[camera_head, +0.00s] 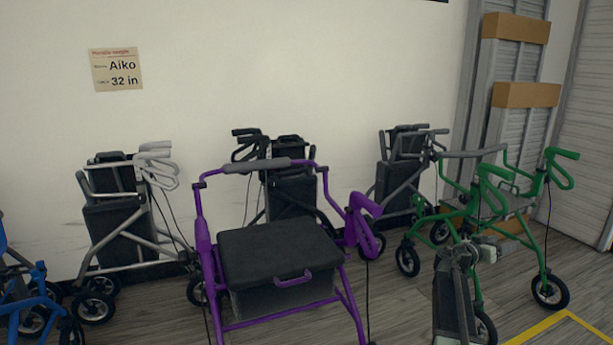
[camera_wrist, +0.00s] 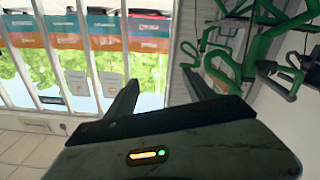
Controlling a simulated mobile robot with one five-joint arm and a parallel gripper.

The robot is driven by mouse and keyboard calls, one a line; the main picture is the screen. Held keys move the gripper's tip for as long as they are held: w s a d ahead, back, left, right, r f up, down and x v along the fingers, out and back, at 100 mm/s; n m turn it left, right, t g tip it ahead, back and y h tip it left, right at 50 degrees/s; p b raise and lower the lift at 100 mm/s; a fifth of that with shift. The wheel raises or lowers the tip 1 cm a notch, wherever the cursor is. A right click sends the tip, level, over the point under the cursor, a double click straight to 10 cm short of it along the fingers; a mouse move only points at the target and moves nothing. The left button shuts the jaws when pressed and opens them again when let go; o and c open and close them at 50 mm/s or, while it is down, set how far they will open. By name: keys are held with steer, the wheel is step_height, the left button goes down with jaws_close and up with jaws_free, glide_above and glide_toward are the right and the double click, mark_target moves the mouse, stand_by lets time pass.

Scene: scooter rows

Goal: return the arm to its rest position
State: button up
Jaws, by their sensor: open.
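My gripper (camera_wrist: 160,92) shows in the wrist view with its two dark fingers spread apart and nothing between them. In the head view my arm (camera_head: 456,290) is raised at the lower right, in front of the green rollator (camera_head: 545,250). The green frame also shows in the wrist view (camera_wrist: 255,45), to the right of the fingers. I cannot tell from these views whether my arm touches it. The fingertips are not clear in the head view.
A purple rollator (camera_head: 280,255) with a black seat stands close in front. Folded walkers stand along the wall, including a silver one (camera_head: 125,225). A blue one (camera_head: 30,300) is at the left edge. Yellow floor tape (camera_head: 550,325) lies at the lower right.

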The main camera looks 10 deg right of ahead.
steer(key=s+a+f+n+g+y+p, duration=0.1)
steer(key=s+a+f+n+y+p, duration=0.25)
steer(key=a, duration=1.05)
steer(key=s+a+f+n+g+y, duration=0.1)
steer(key=s+a+f+n+y, duration=0.15)
steer(key=a+f+y, duration=0.7)
steer(key=s+a+f+n+g+p, duration=0.1)
steer(key=s+a+f+n+p, duration=0.2)
steer(key=a, duration=1.5)
steer(key=s+a+f+n+g+y, duration=0.15)
steer(key=s+a+y, duration=0.4)
steer(key=a, duration=0.75)
step_height(320, 180, up, 38)
steer(key=s+a+n+h+p, duration=0.1)
steer(key=p, duration=3.7)
steer(key=shift+s+r, duration=0.25)
steer(key=shift+s, duration=0.1)
steer(key=shift+a+f, duration=0.1)
